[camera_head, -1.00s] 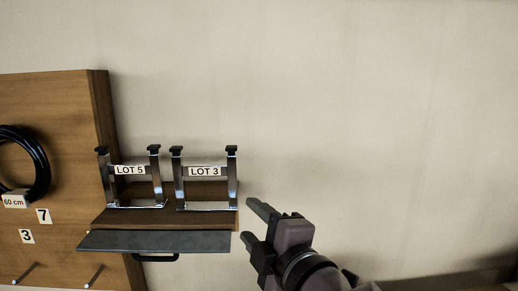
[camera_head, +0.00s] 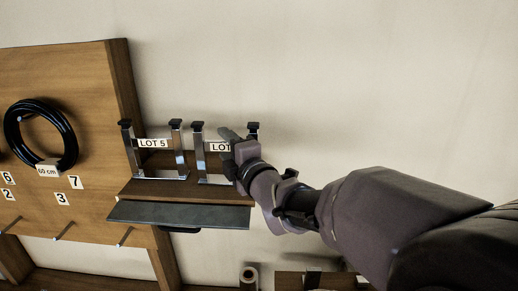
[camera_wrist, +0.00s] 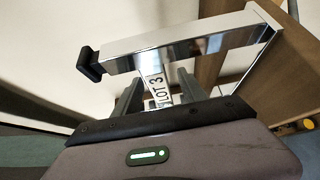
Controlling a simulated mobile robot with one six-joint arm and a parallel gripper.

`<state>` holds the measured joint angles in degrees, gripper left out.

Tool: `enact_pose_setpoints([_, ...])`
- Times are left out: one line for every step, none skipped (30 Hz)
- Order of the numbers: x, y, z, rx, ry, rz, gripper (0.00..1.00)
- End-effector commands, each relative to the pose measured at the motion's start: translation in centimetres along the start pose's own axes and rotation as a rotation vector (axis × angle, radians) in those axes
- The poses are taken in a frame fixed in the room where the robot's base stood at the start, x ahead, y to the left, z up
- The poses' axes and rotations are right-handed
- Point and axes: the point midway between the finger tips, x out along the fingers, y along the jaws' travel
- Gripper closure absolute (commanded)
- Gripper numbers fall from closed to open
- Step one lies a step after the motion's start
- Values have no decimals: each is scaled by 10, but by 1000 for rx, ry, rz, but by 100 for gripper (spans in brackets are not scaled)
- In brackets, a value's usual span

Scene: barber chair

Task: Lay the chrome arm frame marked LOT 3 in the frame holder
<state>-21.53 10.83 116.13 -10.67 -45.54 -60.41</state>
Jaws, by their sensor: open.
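The chrome arm frame marked LOT 3 (camera_head: 200,152) stands upright on a wooden shelf, with black caps on its two posts. My gripper (camera_head: 230,140) is in front of it and hides part of its label and right side. In the wrist view the chrome frame (camera_wrist: 190,38) is close up, and the LOT 3 label shows between the two fingers of my open gripper (camera_wrist: 158,88). I cannot tell whether the fingers touch the bar. I cannot make out the frame holder for certain.
A similar chrome frame marked LOT 5 (camera_head: 179,150) stands just left on the same shelf (camera_head: 150,188). A dark grey ledge (camera_head: 180,214) runs along its front. A wooden board (camera_head: 80,110) with a black coil (camera_head: 40,105) and pegs is at left. The wall to the right is bare.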

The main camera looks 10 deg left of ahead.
Motion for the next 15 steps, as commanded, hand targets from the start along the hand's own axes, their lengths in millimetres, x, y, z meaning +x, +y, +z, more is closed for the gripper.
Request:
enact_pose_setpoints([3,0,0,1,0,0,51])
enact_pose_setpoints([3,0,0,1,0,1,51])
enact_pose_setpoints([3,0,0,1,0,1,51])
enact_pose_setpoints([3,0,0,1,0,1,51])
enact_pose_setpoints([3,0,0,1,0,1,51])
enact_pose_setpoints([3,0,0,1,0,1,51])
enact_pose_setpoints([3,0,0,1,0,1,55])
enact_pose_setpoints([3,0,0,1,0,1,61])
enact_pose_setpoints([2,0,0,1,0,1,69])
enact_pose_setpoints([2,0,0,1,0,1,74])
enact_pose_setpoints([2,-1,0,1,0,0,80])
enact_pose_setpoints([2,0,0,1,0,1,88])
enact_pose_setpoints([2,0,0,1,0,1,94])
enact_pose_setpoints([2,0,0,1,0,1,100])
enact_pose_setpoints([2,0,0,1,0,1,100])
